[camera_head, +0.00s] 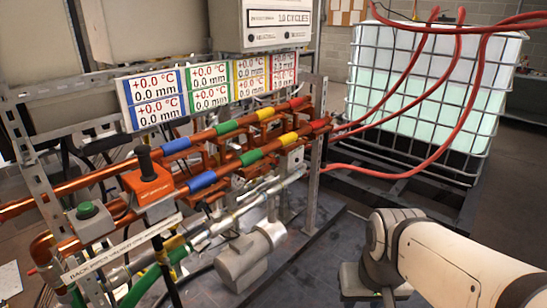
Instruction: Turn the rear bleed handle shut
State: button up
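Two copper pipes with blue, green, yellow and red bands run across the rig, a rear one (225,127) and a front one (228,168). Each ends at the right in a red part; these are too small to tell whether either is the rear bleed handle or how it is turned. An orange box with a black knob (147,184) sits on the front pipe at the left. My white arm enters at the lower right. A grey part at its end (362,281) is partly hidden and cut off, apart from the pipes; I cannot make out fingers.
A display panel (207,87) stands behind the pipes. A green button (87,210) is at the left. Red hoses (437,148) loop to a caged white tank (428,90). A grey cylinder (250,255) sits below the pipes. A metal post (314,170) stands at the right end.

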aim_at(264, 169)
jog(key=i, duration=0.8)
jog(key=z, duration=0.15)
jog(key=k, duration=0.9)
jog(key=u, duration=0.2)
jog(key=i, duration=0.95)
jog(key=z, duration=0.1)
